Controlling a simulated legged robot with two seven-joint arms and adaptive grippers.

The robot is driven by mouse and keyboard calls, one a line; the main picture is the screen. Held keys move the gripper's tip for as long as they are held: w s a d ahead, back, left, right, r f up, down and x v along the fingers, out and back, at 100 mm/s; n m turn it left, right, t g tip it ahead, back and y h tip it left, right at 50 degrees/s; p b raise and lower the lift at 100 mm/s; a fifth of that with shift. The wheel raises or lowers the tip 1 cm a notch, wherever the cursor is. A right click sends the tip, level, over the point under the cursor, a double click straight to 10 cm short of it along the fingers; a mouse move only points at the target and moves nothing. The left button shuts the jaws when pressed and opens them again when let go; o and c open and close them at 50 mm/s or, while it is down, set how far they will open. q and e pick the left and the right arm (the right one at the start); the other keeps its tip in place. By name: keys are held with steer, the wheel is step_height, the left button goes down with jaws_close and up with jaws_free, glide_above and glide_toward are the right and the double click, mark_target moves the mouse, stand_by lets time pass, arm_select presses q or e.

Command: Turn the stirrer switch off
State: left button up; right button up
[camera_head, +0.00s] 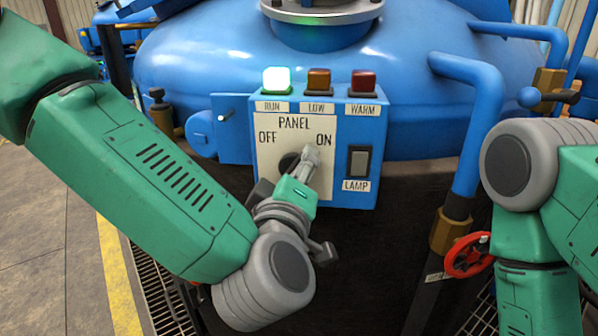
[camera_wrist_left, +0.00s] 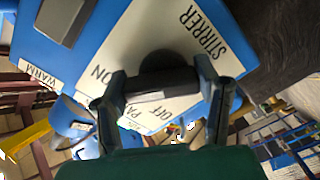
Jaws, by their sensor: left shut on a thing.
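The stirrer switch (camera_head: 288,161) is a dark round knob on the white plate of a blue control panel (camera_head: 367,120). OFF is printed at its upper left and ON at its upper right. My left gripper (camera_head: 302,168) reaches it from below and hides most of it. In the left wrist view the dark switch handle (camera_wrist_left: 163,82) sits between the two fingers of the left gripper (camera_wrist_left: 165,88), which is shut on it. The STIRRER label shows beside it there. I cannot tell the handle's exact angle. My right gripper is out of view.
The RUN lamp (camera_head: 277,79) glows bright; the LOW (camera_head: 319,79) and WARM (camera_head: 363,82) lamps look dim. A lamp rocker switch (camera_head: 358,162) sits right of the plate. A blue vessel (camera_head: 210,55) stands behind. Pipes and a red valve wheel (camera_head: 468,256) are at right.

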arm_select(q)
steer(key=n, duration=0.4)
steer(key=shift+w+a+r+n, duration=0.1)
steer(key=shift+a+r+n, duration=0.05)
steer(key=shift+a+n, duration=0.15)
steer(key=n, duration=0.3)
steer(key=shift+n+p, duration=0.4)
steer(key=n, duration=0.3)
steer(key=shift+a+f, duration=0.15)
steer(key=shift+f, duration=0.1)
steer(key=shift+f+n, duration=0.2)
steer(key=shift+n, duration=1.9)
steer(key=o, duration=1.2)
steer(key=shift+c, duration=0.2)
steer(key=shift+r, duration=0.1)
